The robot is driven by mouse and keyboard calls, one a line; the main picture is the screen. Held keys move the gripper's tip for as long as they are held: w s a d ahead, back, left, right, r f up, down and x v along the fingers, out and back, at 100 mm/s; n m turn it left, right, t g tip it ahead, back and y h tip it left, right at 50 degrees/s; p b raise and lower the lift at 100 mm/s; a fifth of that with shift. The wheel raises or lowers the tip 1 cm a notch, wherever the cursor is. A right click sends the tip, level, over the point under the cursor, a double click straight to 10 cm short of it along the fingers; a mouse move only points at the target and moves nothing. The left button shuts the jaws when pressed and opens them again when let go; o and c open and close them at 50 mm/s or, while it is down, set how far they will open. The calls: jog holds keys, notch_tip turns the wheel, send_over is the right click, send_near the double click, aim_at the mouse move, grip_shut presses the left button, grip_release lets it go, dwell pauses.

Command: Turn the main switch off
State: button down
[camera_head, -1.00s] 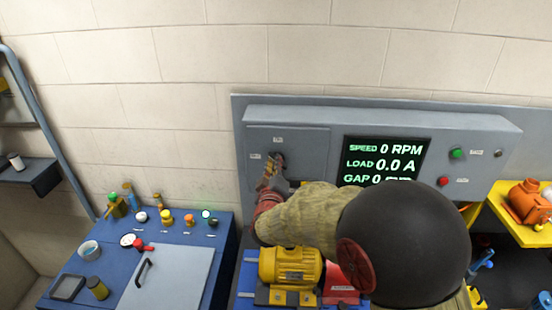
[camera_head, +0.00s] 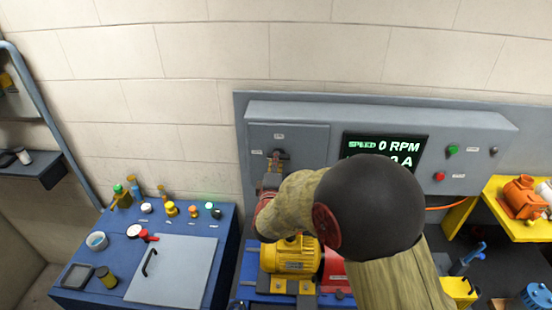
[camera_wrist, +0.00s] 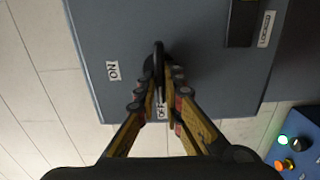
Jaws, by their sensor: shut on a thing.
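The main switch (camera_head: 277,157) is a dark handle on the left part of the grey wall panel (camera_head: 312,140). In the wrist view the handle (camera_wrist: 158,58) stands between my fingertips, with the ON label (camera_wrist: 113,70) to its left and the OFF label (camera_wrist: 161,112) below it, partly behind the fingers. My gripper (camera_wrist: 160,88) is shut on the handle. In the head view my gripper (camera_head: 271,180) reaches up to the switch from below and is partly hidden by my wrist. The handle's exact angle is hard to tell.
The display (camera_head: 385,148) reads speed 0 RPM; my arm hides its lower part. Green (camera_head: 452,150) and red (camera_head: 439,176) buttons are to its right. A yellow motor (camera_head: 290,257) sits below my arm. A blue bench (camera_head: 82,295) stands at the left.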

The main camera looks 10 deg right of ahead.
jog(key=shift+f, duration=0.1)
dwell(0.4)
jog(key=c, duration=1.9)
grip_release()
jog(key=v, duration=1.2)
